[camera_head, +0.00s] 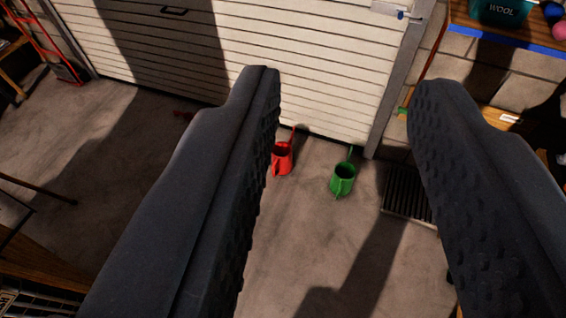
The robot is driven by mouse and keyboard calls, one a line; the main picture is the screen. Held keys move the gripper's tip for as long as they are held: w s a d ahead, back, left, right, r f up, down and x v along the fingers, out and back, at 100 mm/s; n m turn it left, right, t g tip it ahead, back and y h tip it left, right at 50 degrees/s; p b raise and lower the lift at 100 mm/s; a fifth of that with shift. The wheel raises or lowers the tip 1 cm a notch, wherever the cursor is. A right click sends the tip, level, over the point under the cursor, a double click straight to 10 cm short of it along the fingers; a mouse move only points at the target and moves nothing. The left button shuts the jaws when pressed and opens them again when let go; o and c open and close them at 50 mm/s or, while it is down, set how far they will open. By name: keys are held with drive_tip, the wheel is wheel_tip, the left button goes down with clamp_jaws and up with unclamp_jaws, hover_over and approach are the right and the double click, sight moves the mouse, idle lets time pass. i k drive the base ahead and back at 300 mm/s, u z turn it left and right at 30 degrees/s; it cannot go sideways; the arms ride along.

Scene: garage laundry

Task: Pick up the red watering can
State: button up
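The red watering can (284,160) stands on the concrete floor in front of the white shutter door, a little left of the green can. Its left side lies against the edge of my left finger in the picture and may be partly hidden. My gripper (345,95) is open and empty, its two dark fingers spread wide. The red can is well beyond the fingertips, on the floor below, between the fingers in view.
A green watering can (343,180) stands just right of the red one. A floor grate (406,194) lies further right. Shelves with a teal wool box (499,12) are at upper right. A red hand truck (48,42) is at upper left. The floor nearer me looks clear.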

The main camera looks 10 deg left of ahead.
sight(282, 160)
drive_tip(key=k, duration=0.55)
drive_tip(key=u, duration=0.7)
drive_tip(key=i, duration=1.25)
drive_tip(key=u, duration=0.35)
drive_tip(key=i, duration=1.45)
drive_tip(key=z, duration=1.1)
drive_tip(key=i, duration=0.7)
drive_tip(key=z, duration=0.35)
drive_tip(key=k, duration=0.85)
drive_tip(key=z, duration=0.2)
drive_tip(key=i, duration=0.15)
drive_tip(key=u, duration=0.05)
